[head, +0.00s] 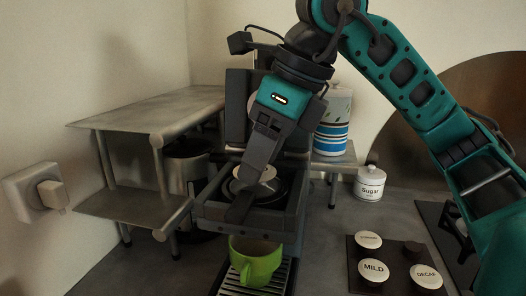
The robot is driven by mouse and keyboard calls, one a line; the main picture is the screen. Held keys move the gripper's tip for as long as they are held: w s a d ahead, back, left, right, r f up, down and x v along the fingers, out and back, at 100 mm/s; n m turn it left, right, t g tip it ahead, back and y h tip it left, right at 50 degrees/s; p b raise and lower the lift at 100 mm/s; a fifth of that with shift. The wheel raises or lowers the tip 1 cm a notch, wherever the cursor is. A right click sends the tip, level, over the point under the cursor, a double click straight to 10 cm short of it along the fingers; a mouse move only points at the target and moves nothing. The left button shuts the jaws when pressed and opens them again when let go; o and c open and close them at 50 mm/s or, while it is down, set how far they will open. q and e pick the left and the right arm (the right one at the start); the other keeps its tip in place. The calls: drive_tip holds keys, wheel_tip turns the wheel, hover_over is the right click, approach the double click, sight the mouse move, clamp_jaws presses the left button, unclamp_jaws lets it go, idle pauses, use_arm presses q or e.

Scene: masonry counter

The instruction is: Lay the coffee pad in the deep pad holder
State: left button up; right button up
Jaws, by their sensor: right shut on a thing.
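The coffee machine (292,215) stands in the middle with its drawer-like front pulled out. The dark round pad holder (286,190) sits in that front. A pale coffee pad (266,174) shows at the holder, partly covered by my fingers. My right gripper (245,195) reaches down from above and is shut on the pad. I cannot tell whether the pad touches the holder's floor or hangs just over it. My left gripper is not in view.
A green cup (258,262) stands on the drip grate below. A dark tray (357,284) at the right carries several labelled pads, including MILD (373,272) and DECAF (427,276). A sugar jar (369,184) stands behind. A metal shelf (125,205) stands close at the left.

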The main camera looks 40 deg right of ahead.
idle(0.4)
drive_tip(key=o, duration=1.1)
drive_tip(key=shift+r+p, duration=2.55)
drive_tip(key=shift+r, duration=0.4)
